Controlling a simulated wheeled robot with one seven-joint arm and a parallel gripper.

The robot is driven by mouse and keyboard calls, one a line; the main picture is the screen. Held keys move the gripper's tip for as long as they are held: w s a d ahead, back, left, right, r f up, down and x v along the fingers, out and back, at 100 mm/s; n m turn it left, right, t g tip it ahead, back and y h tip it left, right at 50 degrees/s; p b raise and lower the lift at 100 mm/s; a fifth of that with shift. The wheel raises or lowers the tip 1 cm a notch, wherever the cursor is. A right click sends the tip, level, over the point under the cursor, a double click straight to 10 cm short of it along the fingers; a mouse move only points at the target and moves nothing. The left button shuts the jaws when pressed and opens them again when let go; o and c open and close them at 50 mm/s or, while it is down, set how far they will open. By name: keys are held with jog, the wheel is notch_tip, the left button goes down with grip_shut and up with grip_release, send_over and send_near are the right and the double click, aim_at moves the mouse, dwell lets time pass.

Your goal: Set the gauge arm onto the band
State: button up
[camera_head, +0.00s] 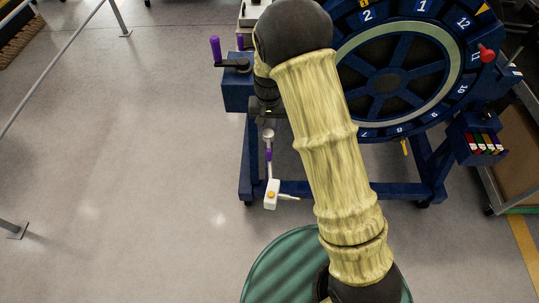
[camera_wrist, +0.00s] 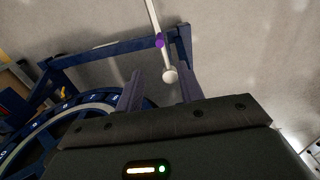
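The gauge arm (camera_head: 269,172) is a thin white rod with a purple collar, a white ball at its top end and a white box with an orange button at its lower end. It shows just below my gripper (camera_head: 267,118) in the head view. In the wrist view my gripper (camera_wrist: 161,88) is open, its two dark fingers apart. What supports the gauge arm is unclear. A pale ring (camera_head: 459,62) on the numbered wheel may be the band; my arm hides its left part.
The blue wheel (camera_head: 388,82) stands on a blue frame (camera_head: 400,190). A blue box with a purple-handled crank (camera_head: 216,50) is at its left. A red knob (camera_head: 486,54) and a box of coloured strips (camera_head: 482,143) are at its right.

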jog(key=shift+s+a+f, duration=0.1)
jog(key=shift+s, duration=0.05)
jog(key=p, duration=0.3)
send_near(269, 160)
jog(key=f, duration=0.5)
jog(key=w+f, duration=0.1)
jog(key=f, duration=0.2)
jog(key=shift+f, duration=0.25)
jog(key=shift+s, duration=0.1)
grip_shut()
